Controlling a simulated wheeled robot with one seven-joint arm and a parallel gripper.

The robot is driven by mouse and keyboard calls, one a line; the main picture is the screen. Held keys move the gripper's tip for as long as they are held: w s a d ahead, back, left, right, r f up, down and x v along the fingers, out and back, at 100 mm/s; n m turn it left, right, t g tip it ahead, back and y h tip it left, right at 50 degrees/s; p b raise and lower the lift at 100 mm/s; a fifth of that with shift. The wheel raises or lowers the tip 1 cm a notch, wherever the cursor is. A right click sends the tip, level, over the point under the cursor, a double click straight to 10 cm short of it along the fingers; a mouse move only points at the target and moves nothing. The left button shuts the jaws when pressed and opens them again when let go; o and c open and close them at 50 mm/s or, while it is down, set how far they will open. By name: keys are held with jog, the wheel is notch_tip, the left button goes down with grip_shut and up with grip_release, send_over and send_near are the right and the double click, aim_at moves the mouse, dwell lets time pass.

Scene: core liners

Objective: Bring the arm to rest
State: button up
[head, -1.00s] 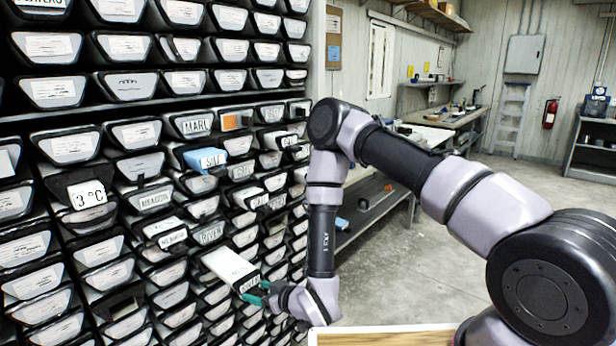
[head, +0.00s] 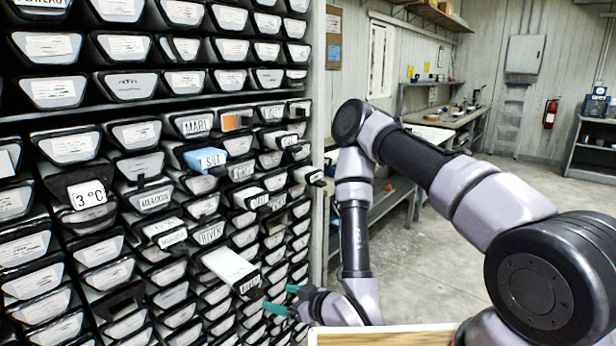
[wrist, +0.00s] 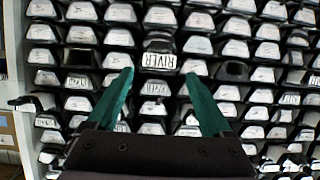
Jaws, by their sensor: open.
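My gripper (head: 284,299) is at the lower middle of the head view, in front of the wall of drawers. Its green fingers are spread open with nothing between them. In the wrist view the two fingers (wrist: 158,105) point at the drawer rack, apart from each other. A white-topped drawer (head: 232,266) sticks out of the rack just up and left of the fingers. The fingers look clear of it. A drawer labelled RIVER (wrist: 160,62) shows beyond and between the fingertips in the wrist view.
The drawer rack (head: 120,212) fills the left side, with several drawers sticking out, including a blue one labelled SILT (head: 207,159). A wooden-topped surface (head: 385,336) lies at the bottom. A workbench (head: 385,205) stands behind my arm. Open floor (head: 470,245) lies to the right.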

jog(key=w+d+r+m+h, duration=0.3)
jog(key=w+d+r, duration=0.4)
jog(key=w+r, duration=0.45)
jog(key=w+d+r+m+h, duration=0.3)
jog(key=w+d+r+h, duration=0.15)
jog(key=d+r, duration=0.75)
jog(key=s+d+r+m, duration=0.25)
jog(key=d+r, duration=0.25)
jog(key=r, duration=0.4)
jog(key=s+d+r+m+g, duration=0.1)
jog(key=s+d+r+m, duration=0.1)
jog(key=s+r, duration=0.4)
jog(key=s+d+r+m, duration=0.3)
jog(key=s+d+r, duration=0.2)
jog(key=s, duration=0.8)
notch_tip(320, 180, up, 2)
jog(key=shift+s+r+g+h, duration=0.1)
jog(key=shift+s+g+h, duration=0.05)
jog(key=shift+g+h, duration=0.25)
jog(key=shift+m, duration=0.25)
